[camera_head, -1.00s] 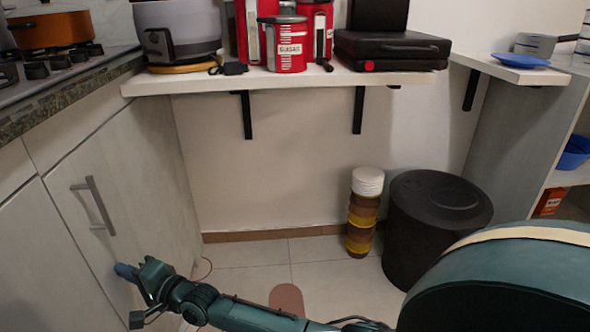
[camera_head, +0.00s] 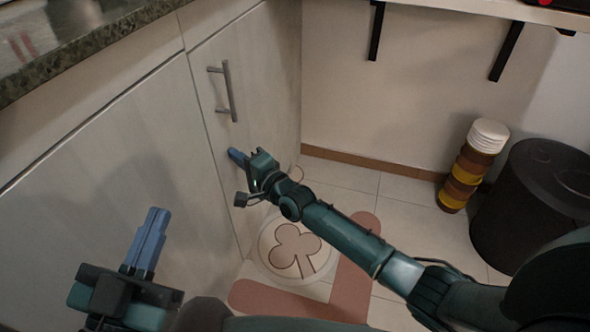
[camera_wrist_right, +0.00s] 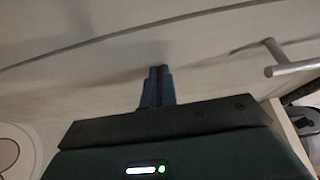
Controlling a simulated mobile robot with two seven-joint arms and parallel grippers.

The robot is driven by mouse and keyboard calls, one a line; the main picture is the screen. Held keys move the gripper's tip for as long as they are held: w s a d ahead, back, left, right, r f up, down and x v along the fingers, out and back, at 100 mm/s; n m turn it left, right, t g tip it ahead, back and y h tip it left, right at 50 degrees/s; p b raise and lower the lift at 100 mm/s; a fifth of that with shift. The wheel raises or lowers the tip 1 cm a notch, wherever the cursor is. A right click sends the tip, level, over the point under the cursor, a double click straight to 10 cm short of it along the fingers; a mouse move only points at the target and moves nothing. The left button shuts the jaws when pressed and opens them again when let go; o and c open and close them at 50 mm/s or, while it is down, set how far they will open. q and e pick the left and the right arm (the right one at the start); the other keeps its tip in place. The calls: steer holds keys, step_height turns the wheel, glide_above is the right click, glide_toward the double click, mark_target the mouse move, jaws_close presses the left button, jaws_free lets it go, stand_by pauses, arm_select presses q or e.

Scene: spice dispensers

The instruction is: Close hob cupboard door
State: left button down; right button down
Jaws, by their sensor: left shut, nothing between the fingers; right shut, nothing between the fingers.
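The hob cupboard door (camera_head: 265,60) is a pale panel with a grey bar handle (camera_head: 228,90). It looks flush with the neighbouring panel (camera_head: 110,150), with a thin seam between them. My right gripper (camera_head: 234,154) is shut and empty, its blue fingertips at or very near the door's lower part, below the handle. I cannot tell whether they touch. In the right wrist view the shut fingers (camera_wrist_right: 160,70) point at the pale panel, with the handle (camera_wrist_right: 288,66) to the right. My left gripper (camera_head: 157,212) is shut and empty in front of the neighbouring panel.
A granite worktop (camera_head: 75,50) runs above the cupboards. A black bin (camera_head: 535,200) and a striped stack of brown and yellow containers (camera_head: 472,165) stand on the floor at right. A round mat (camera_head: 295,250) lies below my right arm. Tiled floor is open toward the back wall.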

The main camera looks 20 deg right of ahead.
arm_select(q)
steer(key=p, duration=0.2)
steer(key=a+f+y+p, duration=0.1)
steer(key=p, duration=0.1)
steer(key=shift+s+f+g+y+p, duration=0.25)
steer(key=shift+f+g+y+p, duration=0.05)
steer(key=shift+g, duration=0.1)
arm_select(e)
steer(key=v, duration=1.3)
